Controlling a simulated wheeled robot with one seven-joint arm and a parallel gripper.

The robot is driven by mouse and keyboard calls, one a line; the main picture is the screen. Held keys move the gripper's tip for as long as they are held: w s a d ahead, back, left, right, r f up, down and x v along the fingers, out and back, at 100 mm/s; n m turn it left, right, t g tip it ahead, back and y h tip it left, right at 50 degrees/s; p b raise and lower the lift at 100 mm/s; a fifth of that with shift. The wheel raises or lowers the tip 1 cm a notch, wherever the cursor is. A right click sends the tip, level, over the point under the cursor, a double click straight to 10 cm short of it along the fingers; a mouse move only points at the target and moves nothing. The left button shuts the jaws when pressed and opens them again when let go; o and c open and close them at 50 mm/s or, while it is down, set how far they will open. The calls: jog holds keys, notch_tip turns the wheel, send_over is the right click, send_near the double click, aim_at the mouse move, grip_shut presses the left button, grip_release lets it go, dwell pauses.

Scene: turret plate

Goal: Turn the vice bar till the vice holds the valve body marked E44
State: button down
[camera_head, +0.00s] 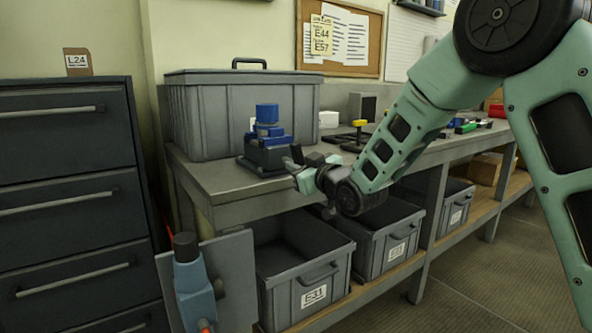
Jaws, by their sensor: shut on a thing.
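The vice (262,157) is a dark block near the left end of the workbench. A blue valve body (267,128) stands upright at its top; I cannot read a mark on it, nor tell how tightly the jaws sit against it. My gripper (299,170) reaches in from the right at the front of the vice. It is shut on a small dark part there, which looks like the vice bar (296,154). The bar is mostly hidden by the fingers.
A large grey lidded box (215,120) stands behind the vice. Open grey bins (305,275) sit below the bench. A drawer cabinet (65,190) is at left. Another blue valve-like part (193,283) stands by a grey plate (235,275) in front. Small tools lie further right on the bench.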

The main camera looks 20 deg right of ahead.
jog(key=shift+s+f+m, duration=0.1)
jog(key=shift+f+m, duration=0.05)
jog(key=shift+m, duration=0.45)
jog(key=c, duration=1.3)
grip_release()
jog(key=shift+s, duration=0.1)
jog(key=shift+s+d, duration=0.15)
jog(key=shift+s, duration=0.2)
jog(key=b+v, duration=0.5)
jog(key=v, duration=1.1)
jog(key=shift+s, duration=0.3)
